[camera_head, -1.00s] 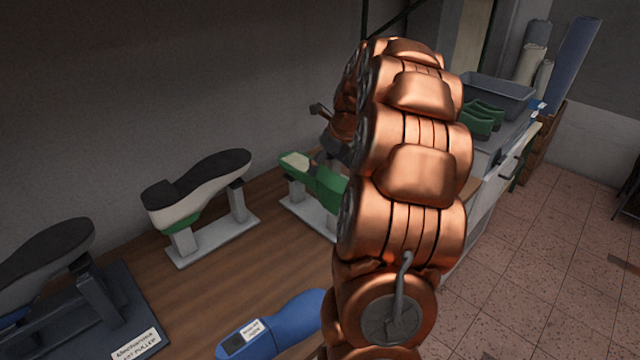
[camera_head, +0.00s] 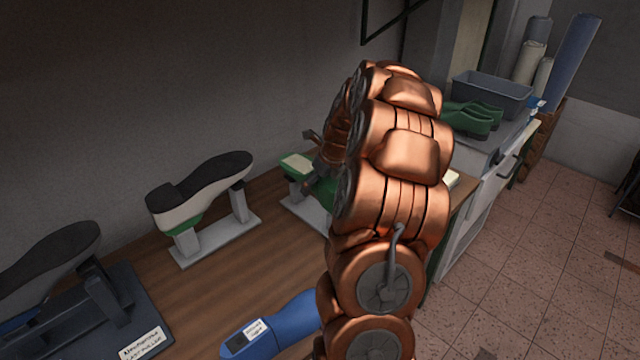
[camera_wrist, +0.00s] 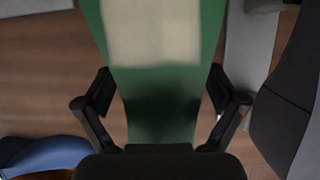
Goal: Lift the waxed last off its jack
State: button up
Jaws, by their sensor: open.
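A green last (camera_head: 297,163) with a cream patch on top stands on a white jack (camera_head: 300,208) on the wooden bench; my arm hides much of it in the head view. In the wrist view the green last (camera_wrist: 160,85) runs between the two fingers of my gripper (camera_wrist: 160,100), blurred. The fingers are spread, one on each side of it, with bench showing in the gaps. Whether they are lowered beside it or still above it I cannot tell. Which last is waxed does not show clearly.
Left of it, a black-soled shoe (camera_head: 205,188) sits sole-up on another white jack (camera_head: 215,240). A labelled dark last puller (camera_head: 110,315) holds another shoe (camera_head: 45,260). A blue last (camera_head: 285,322) lies at the bench front. Green shoes (camera_head: 470,118) and a grey bin (camera_head: 492,93) stand back right.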

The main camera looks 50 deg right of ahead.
grip_shut()
dwell(0.7)
